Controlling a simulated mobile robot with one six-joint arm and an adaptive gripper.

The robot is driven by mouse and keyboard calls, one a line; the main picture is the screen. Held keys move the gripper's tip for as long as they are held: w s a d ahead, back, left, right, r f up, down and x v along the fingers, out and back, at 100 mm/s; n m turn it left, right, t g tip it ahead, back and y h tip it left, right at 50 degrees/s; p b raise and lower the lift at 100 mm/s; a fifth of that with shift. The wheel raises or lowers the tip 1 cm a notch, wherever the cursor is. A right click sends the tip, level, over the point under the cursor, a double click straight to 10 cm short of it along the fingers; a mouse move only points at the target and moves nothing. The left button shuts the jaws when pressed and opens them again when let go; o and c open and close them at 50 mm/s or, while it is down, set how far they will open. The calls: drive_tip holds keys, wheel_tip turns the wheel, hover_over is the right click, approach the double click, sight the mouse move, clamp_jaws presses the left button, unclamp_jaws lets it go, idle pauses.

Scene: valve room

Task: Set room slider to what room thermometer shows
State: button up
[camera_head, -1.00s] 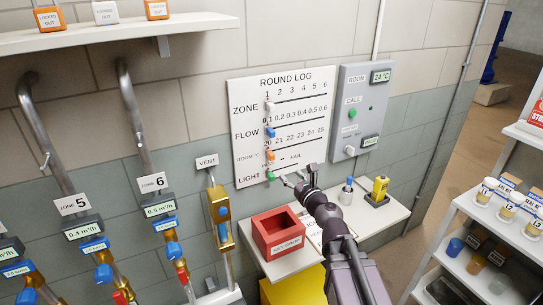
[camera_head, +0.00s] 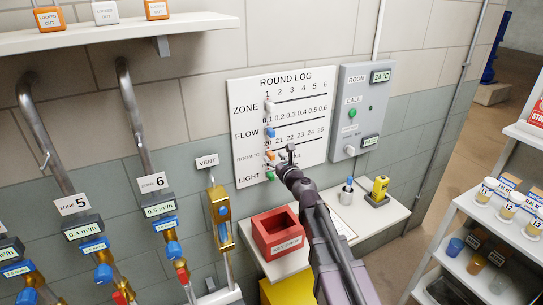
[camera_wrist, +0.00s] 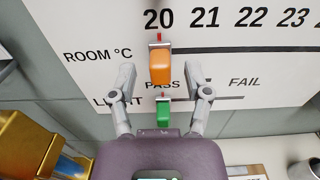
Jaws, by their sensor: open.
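The room slider is an orange knob (camera_wrist: 160,66) on the ROOM °C row of the round log board (camera_head: 310,95). Its red pointer stands under 20 in the wrist view. The room thermometer (camera_head: 381,76), on the grey panel right of the board, reads 24 °C. My gripper (camera_wrist: 161,78) is open at the board, one finger on each side of the orange knob, with a visible gap on both sides. The head view shows my gripper (camera_head: 281,157) at the lower left of the board, partly covering the knob. Whether it touches the board cannot be told.
A green light slider (camera_wrist: 163,112) sits just below the orange one, close to my gripper. A blue flow slider (camera_head: 270,132) is above. A red key drop box (camera_head: 278,232) and a yellow device (camera_head: 379,188) stand on the shelf below.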

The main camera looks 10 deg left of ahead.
drive_tip(key=shift+x, duration=1.15)
clamp_jaws()
